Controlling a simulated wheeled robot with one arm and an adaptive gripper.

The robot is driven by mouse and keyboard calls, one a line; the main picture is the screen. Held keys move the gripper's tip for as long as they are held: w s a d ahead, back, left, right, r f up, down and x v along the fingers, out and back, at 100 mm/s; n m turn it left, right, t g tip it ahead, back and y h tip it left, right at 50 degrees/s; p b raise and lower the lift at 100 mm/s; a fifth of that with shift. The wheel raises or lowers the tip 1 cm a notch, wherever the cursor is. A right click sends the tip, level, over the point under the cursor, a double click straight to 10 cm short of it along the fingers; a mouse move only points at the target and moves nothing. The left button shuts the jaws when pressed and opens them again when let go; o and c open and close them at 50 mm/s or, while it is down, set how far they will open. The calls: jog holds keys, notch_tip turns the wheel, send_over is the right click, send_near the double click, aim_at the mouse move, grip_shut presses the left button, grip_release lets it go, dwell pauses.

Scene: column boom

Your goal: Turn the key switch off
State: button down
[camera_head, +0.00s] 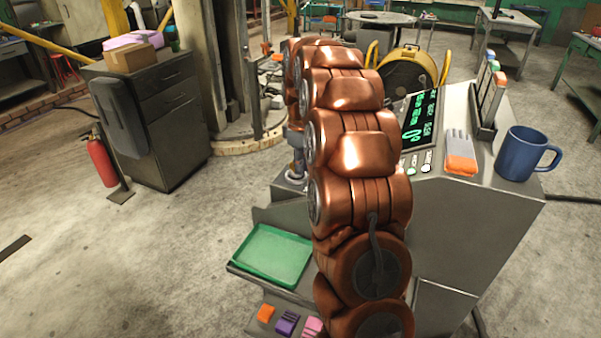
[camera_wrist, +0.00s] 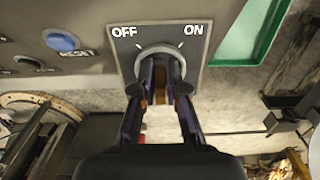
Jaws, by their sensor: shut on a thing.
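The key switch (camera_wrist: 173,52) is a round collar on a grey plate marked OFF at upper left and ON at upper right. It faces me in the wrist view. My gripper (camera_wrist: 161,76) is in front of the switch, its dark fingers closed on the key (camera_wrist: 159,80), which is mostly hidden between them. Only a small brownish part of the key shows, and I cannot tell which label it points to. In the head view my copper arm stands in front of the console and hides the switch.
A blue RESET button (camera_wrist: 62,41) is left of the switch plate. A green tray (camera_head: 271,254) sits low on the console (camera_head: 481,215). A blue mug (camera_head: 520,154) and an orange-tipped block (camera_head: 461,160) stand on top. Open floor lies to the left.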

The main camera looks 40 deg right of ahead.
jog(key=n, duration=0.2)
jog(key=n+b, duration=0.1)
jog(key=shift+w+d+n, duration=0.15)
jog(key=shift+n, duration=0.25)
jog(key=shift+w+d+n, duration=0.1)
jog(key=shift+n, duration=0.9)
jog(key=shift+w+d+n, duration=0.1)
jog(key=shift+n, duration=0.9)
jog(key=c, duration=1.2)
grip_release()
